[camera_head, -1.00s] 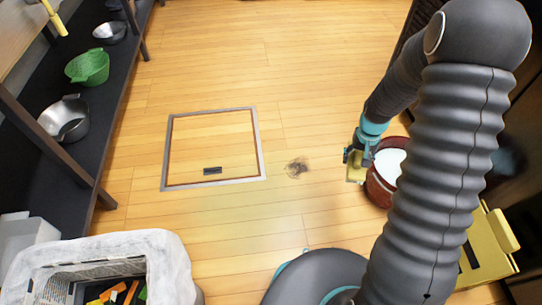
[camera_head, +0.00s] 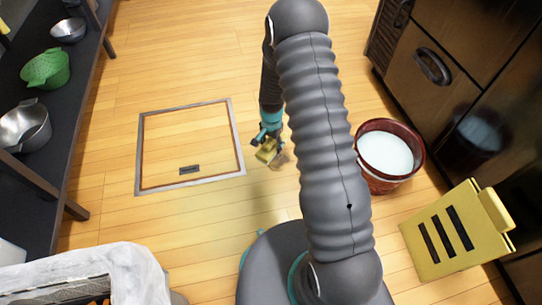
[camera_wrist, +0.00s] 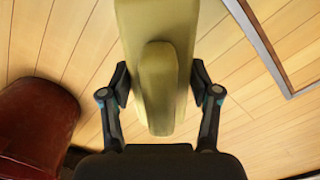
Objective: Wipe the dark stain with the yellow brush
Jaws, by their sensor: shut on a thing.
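My gripper (camera_head: 268,140) is shut on the yellow brush (camera_head: 266,153) over the wooden floor, between the floor hatch and the red bucket. In the wrist view my gripper (camera_wrist: 160,84) has one finger on each side of the brush (camera_wrist: 157,40), which covers the middle of that view. The dark stain (camera_head: 284,160) shows only in part, just right of the brush in the head view; my gripper and arm hide the rest. It does not show in the wrist view. I cannot tell whether the brush touches the floor.
A red bucket (camera_head: 371,181) with whitish contents stands right of my arm. A yellow slotted board (camera_head: 410,235) stands near the dark cabinets (camera_head: 425,100). The floor hatch (camera_head: 190,104) lies left of the brush. A shelf (camera_head: 80,110) with bowls runs along the left; a white-lined bin (camera_head: 140,268) stands below.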

